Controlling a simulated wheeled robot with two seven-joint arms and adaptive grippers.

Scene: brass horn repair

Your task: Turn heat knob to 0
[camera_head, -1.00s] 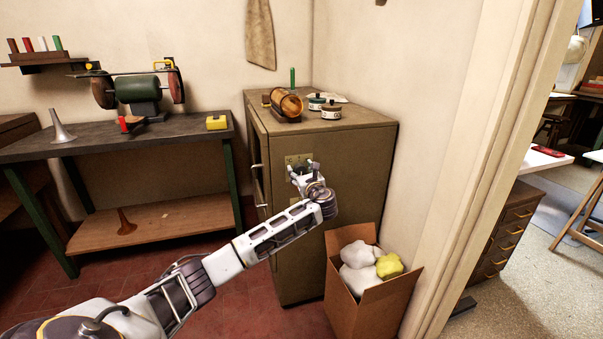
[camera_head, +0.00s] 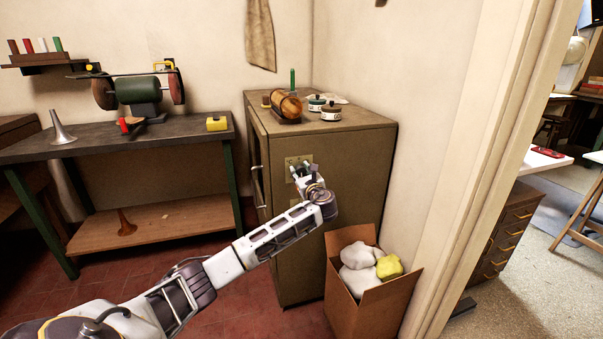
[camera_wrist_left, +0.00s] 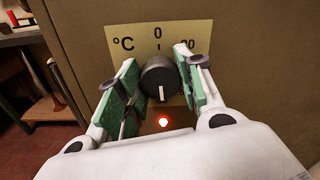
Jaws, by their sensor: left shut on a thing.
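The dark round heat knob (camera_wrist_left: 158,78) sits on a yellowish plate (camera_wrist_left: 119,43) marked °C, with a 0 above the knob and a partly hidden number at right. The knob's white line is on the lower part of its face, away from the 0. My left gripper (camera_wrist_left: 157,66) has its green pads on both sides of the knob and is shut on it. In the head view, the left gripper (camera_head: 301,168) is at the plate (camera_head: 291,161) on the brown cabinet (camera_head: 350,175); the knob is hard to make out there. My right gripper is not in view.
A wooden cylinder (camera_head: 286,106) and small jars (camera_head: 331,113) are on top. A workbench (camera_head: 100,143) is at left.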

